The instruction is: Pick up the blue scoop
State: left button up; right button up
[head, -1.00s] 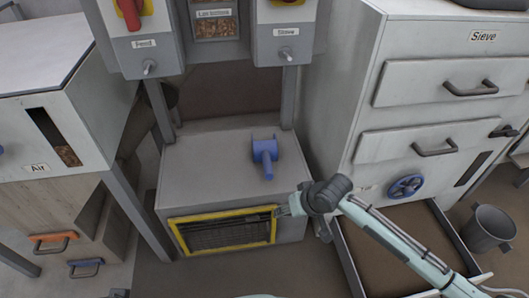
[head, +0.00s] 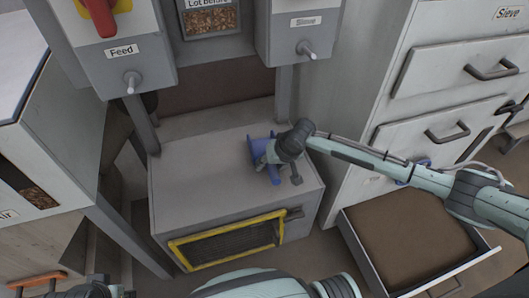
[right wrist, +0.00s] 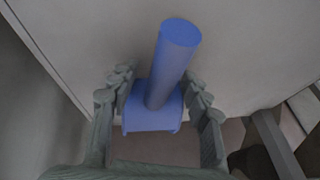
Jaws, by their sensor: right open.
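The blue scoop (head: 273,172) lies on top of the grey box below the hoppers. In the right wrist view the scoop (right wrist: 172,60) has its round handle pointing up the picture and its wider body lower down. My right gripper (head: 262,158) is over the scoop and partly hides it in the head view. In the right wrist view the right gripper (right wrist: 160,80) is open, with one finger on each side of the scoop and gaps between. My left gripper cannot be made out; only pale arm parts show along the bottom of the head view.
The grey box (head: 190,190) has a yellow-framed grille (head: 228,240) on its front. The Feed unit (head: 124,60) and Sieve unit (head: 303,35) hang above it. To the right stand a drawer cabinet (head: 420,95) and an open low tray (head: 355,245). The box top left of the scoop is clear.

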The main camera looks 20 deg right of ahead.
jog(key=shift+w+f, duration=0.1)
jog(key=shift+w, duration=0.05)
grip_shut()
dwell(0.4)
